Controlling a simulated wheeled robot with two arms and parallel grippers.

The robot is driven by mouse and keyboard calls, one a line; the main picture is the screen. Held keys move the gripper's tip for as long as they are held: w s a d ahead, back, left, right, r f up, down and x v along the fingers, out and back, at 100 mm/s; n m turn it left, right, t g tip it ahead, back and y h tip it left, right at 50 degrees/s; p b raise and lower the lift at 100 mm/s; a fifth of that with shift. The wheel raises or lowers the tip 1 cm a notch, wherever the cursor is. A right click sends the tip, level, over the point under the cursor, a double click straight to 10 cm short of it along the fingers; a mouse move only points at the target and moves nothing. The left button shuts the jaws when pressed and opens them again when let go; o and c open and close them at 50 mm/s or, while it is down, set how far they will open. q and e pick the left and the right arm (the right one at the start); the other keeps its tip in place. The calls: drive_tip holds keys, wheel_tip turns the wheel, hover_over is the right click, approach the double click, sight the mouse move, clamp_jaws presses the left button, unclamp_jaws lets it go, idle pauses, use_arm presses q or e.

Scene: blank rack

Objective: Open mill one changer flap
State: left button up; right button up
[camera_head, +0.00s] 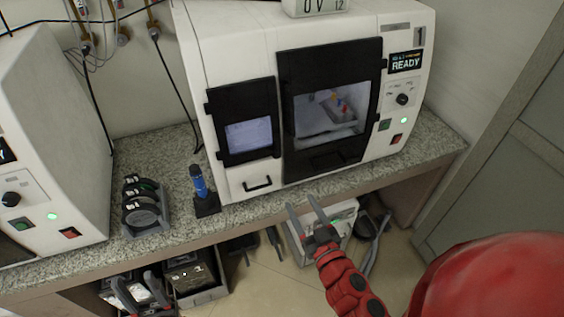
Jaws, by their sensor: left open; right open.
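Mill one (236,40) is the white machine on the counter, with a "1" and a READY display. Its smaller black-framed flap (228,98) on the left front has a window and looks shut; I take it as the changer flap. A black handle (257,184) sits below it on the white front. My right gripper (304,211) is open and empty, in front of the counter edge, below and right of the flap. My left gripper (139,292) is at the bottom left, below the counter; its fingers are apart and it looks empty.
The larger black-framed door (329,163) beside the flap is shut. A blue tool in a black stand (205,207) and a rack of dark rings (145,218) stand left of the mill on the counter (170,160). Another white machine (60,110) is at left. Bins (215,293) sit below.

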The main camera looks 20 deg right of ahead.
drive_tip(key=p, duration=0.1)
approach(277, 156)
drive_tip(key=w, duration=0.7)
drive_tip(key=shift+a+r, duration=0.15)
drive_tip(key=shift+r, duration=0.05)
drive_tip(key=shift+w, duration=0.6)
drive_tip(key=shift+f, duration=0.1)
clamp_jaws()
idle(0.7)
